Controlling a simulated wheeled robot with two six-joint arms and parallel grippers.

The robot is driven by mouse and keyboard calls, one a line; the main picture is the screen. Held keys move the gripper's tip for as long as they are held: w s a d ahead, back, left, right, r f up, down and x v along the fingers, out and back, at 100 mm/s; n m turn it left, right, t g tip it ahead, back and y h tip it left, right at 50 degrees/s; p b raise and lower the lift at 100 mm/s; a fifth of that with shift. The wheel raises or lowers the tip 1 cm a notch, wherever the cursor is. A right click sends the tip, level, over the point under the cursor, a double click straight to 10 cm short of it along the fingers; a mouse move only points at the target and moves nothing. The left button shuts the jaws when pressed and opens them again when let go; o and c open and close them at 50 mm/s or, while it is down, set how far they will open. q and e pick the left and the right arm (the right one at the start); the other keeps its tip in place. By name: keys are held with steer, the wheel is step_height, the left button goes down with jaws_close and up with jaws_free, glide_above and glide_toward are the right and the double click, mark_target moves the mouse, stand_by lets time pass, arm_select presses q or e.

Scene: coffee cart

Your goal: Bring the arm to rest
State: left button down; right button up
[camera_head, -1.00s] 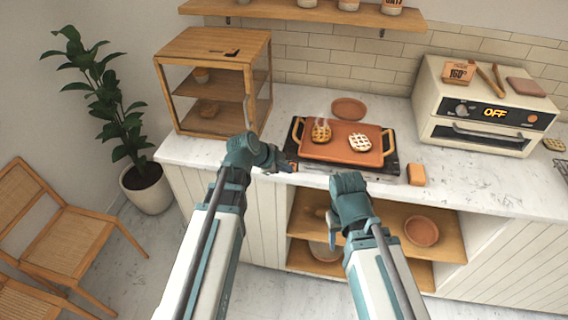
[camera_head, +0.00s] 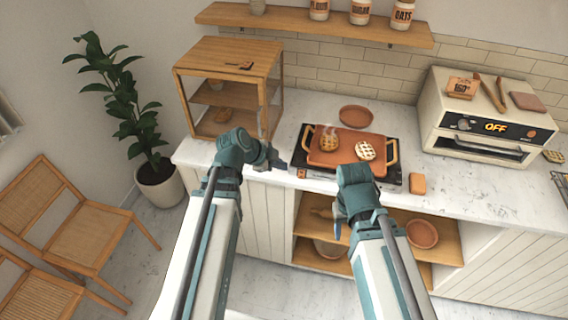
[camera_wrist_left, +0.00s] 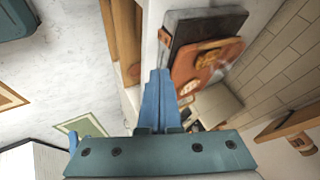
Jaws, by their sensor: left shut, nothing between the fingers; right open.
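My left gripper (camera_head: 280,164) is at the front edge of the counter, left of the orange tray (camera_head: 325,158). Its blue fingers are together and empty, as the left wrist view (camera_wrist_left: 158,100) also shows. My right arm reaches up from the bottom to just in front of the counter. Its gripper (camera_head: 338,230) points down before the open shelves, and its fingers are mostly hidden behind the wrist. The orange tray sits on a dark hob (camera_head: 299,180) and holds a waffle-like pastry (camera_head: 329,142) and a lattice-topped pie (camera_head: 364,151). Steam rises over the waffle-like pastry.
A wooden cabinet (camera_head: 226,50) stands on the counter at left. An oven (camera_head: 455,90) reading OFF is at right. An orange block (camera_head: 418,184) and a round plate (camera_head: 356,116) lie by the hob. A plant (camera_head: 115,90) and chairs (camera_head: 88,232) stand on the floor at left.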

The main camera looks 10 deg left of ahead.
stand_by(0.4)
arm_select(q)
steer(key=s+d+f+n+g+y, duration=0.3)
steer(key=s+d+n, duration=0.2)
steer(key=s+n, duration=0.1)
steer(key=s+d+f+n+g+y+b, duration=0.1)
steer(key=s+d+f+n+g+y, duration=0.2)
steer(key=s, duration=0.6)
steer(key=d+n, duration=0.2)
steer(key=n, duration=0.1)
steer(key=shift+n, duration=0.4)
